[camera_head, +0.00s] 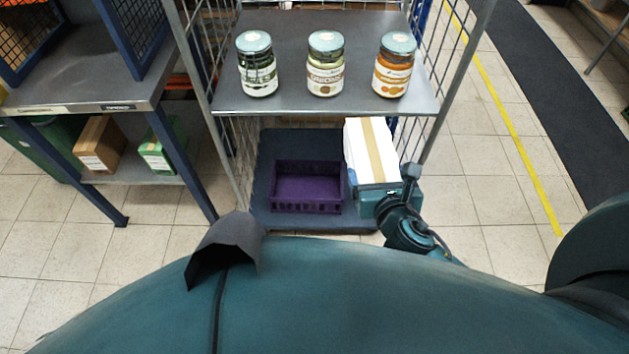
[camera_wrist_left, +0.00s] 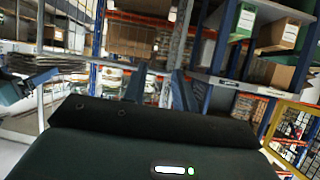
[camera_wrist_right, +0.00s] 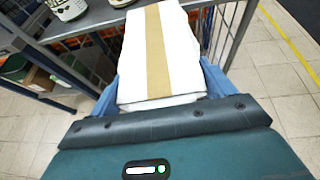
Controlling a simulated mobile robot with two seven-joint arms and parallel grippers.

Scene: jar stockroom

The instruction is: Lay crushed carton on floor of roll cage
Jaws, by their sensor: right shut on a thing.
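The crushed carton (camera_head: 357,145) is white with a tan tape strip. It is at the lower right of the roll cage (camera_head: 267,205), beside a purple crate (camera_head: 307,188). My right gripper (camera_head: 374,187) is shut on the carton's near end. The right wrist view shows the carton (camera_wrist_right: 181,50) between the two blue fingers (camera_wrist_right: 160,85). Whether its far end touches the cage floor cannot be told. My left gripper (camera_wrist_left: 160,92) shows only in its wrist view, with its fingers apart and nothing between them.
Three jars stand on the cage's upper shelf (camera_head: 300,30), above the carton: green (camera_head: 257,75), middle (camera_head: 326,78) and orange (camera_head: 393,78). Mesh sides flank the cage. A steel bench (camera_head: 90,75) with boxes below stands at left. Open tiled floor lies to the right.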

